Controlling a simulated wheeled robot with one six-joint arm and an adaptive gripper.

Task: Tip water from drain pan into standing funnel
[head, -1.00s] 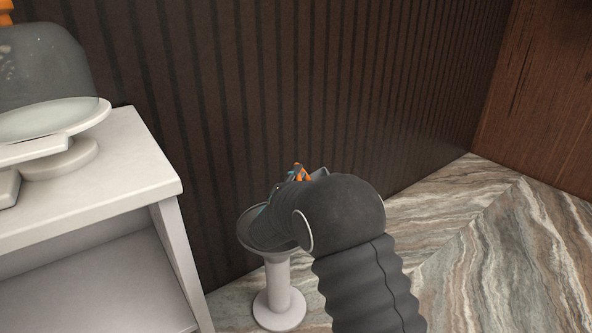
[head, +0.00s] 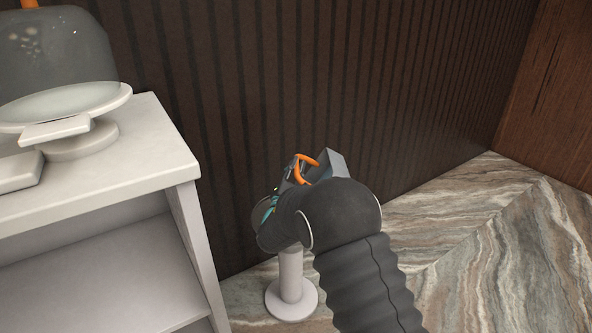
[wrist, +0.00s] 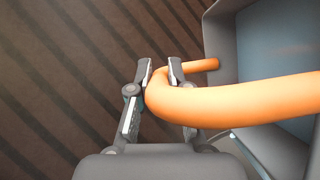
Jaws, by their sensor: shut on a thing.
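The drain pan (head: 336,166) is grey with an orange handle (head: 301,171). In the head view it shows above my wrist, apparently tilted, mostly hidden by my arm. My gripper (wrist: 161,72) is shut on the pan's orange handle in the wrist view, with a finger on each side. The pan's grey wall (wrist: 226,50) and a bluish surface inside, seemingly water, show at the right there. The standing funnel (head: 290,276) has a pale stem and round foot on the floor. My wrist hides its mouth, so I cannot tell whether the pan is over it or whether water is flowing.
A white counter (head: 110,165) with an open shelf stands at the left. On it is a scale-like device (head: 75,125) with a round plate and a dark rounded thing above. A dark ribbed panel (head: 400,70) rises close behind the funnel. Marble floor (head: 480,250) is clear at the right.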

